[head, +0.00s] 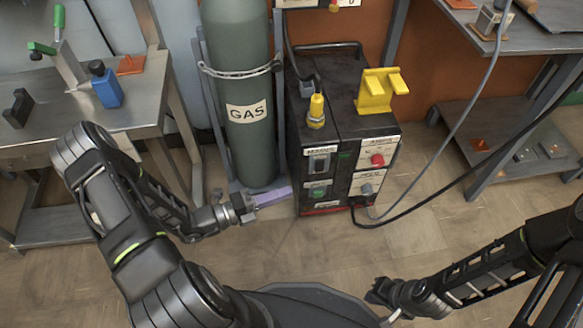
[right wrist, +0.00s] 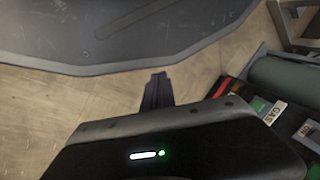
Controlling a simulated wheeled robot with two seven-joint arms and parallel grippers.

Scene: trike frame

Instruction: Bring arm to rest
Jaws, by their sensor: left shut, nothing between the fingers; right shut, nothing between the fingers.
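My left arm comes in from the left in the head view and bends down to my left gripper (head: 272,198). Its fingers are together with nothing between them, over the floor just in front of the green gas cylinder (head: 245,150). I cannot tell whether they touch anything. My right arm comes in from the right. My right gripper (head: 378,291) is low over the floor near my base, shut and empty. In the right wrist view its dark closed fingers (right wrist: 157,92) show against the floor beside my base.
A black welding machine (head: 335,135) with a yellow bracket (head: 380,90) stands right of the cylinder. Cables run from it to the right. A metal workbench (head: 120,122) stands at left with a blue bottle (head: 106,86). A shelf (head: 450,115) stands at right. Floor (head: 330,245) in front is clear.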

